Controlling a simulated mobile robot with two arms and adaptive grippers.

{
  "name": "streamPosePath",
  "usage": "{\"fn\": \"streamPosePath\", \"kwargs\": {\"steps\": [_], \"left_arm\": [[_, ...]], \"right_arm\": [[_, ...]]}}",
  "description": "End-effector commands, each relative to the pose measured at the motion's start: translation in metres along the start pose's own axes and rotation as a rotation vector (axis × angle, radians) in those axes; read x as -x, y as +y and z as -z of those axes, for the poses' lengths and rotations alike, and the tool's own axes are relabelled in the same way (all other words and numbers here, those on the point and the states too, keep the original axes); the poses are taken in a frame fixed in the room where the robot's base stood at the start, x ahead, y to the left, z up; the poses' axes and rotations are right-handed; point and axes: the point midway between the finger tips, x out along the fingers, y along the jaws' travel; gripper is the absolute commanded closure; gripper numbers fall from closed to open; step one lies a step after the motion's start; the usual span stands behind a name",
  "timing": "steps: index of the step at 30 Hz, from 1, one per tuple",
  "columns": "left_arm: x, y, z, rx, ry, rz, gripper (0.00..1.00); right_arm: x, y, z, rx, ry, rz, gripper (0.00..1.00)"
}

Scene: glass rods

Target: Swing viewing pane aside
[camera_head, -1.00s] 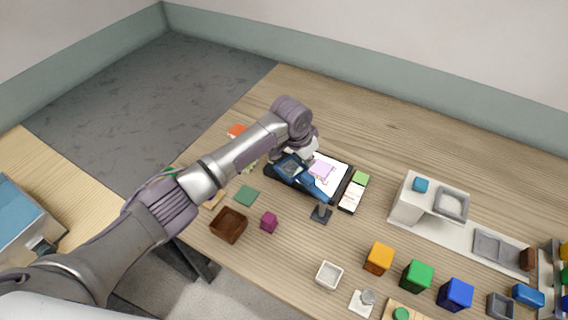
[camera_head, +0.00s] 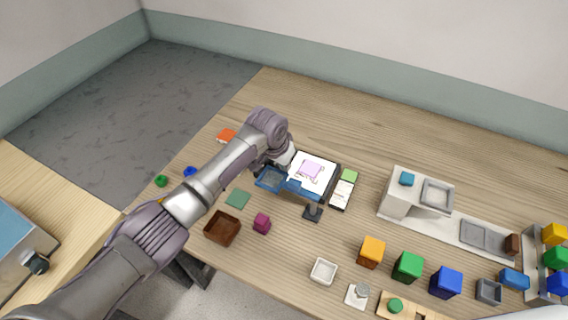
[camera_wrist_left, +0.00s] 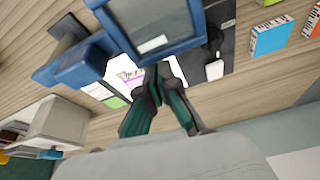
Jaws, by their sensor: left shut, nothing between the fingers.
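The viewing pane, a blue frame with a clear window (camera_head: 270,178), sits on a blue arm (camera_head: 304,192) that joins a dark stand (camera_head: 313,213). It stands out to the left of the white sheet with a pink patch (camera_head: 311,172) on the black board (camera_head: 334,173). In the left wrist view the blue frame (camera_wrist_left: 182,42) is large, just beyond my fingertips. My left gripper (camera_wrist_left: 158,74) is shut and empty, close beside the pane; whether it touches is unclear. In the head view its fingers are mostly hidden behind the wrist. My right gripper is out of view.
Orange (camera_head: 371,252), green (camera_head: 408,267) and blue (camera_head: 446,282) blocks stand front right. A white stepped fixture (camera_head: 399,194) stands right. The back table is clear.

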Motion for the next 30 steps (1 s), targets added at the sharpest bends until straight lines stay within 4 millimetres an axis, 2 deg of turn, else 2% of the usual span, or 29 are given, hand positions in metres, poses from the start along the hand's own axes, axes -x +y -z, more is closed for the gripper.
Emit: {"fn": "streamPosePath", "kwargs": {"steps": [3,6,10,21,25,30], "left_arm": [[0.0,0.0,0.0,0.0,0.0,0.0,1.0],[0.002,0.0,0.0,0.0,0.0,0.0,1.0],[0.013,0.0,0.001,-0.001,0.003,-0.001,1.0],[0.088,-0.001,0.0,-0.001,0.003,0.0,1.0],[0.107,-0.001,0.001,-0.001,0.002,0.001,1.0],[0.119,-0.001,0.0,0.001,0.0,0.0,1.0]], "right_arm": [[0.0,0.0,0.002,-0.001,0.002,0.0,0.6],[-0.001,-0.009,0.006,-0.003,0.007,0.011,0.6],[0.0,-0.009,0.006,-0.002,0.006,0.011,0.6],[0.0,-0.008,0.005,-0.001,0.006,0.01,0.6],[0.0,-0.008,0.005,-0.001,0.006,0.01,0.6],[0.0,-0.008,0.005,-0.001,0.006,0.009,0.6]]}}
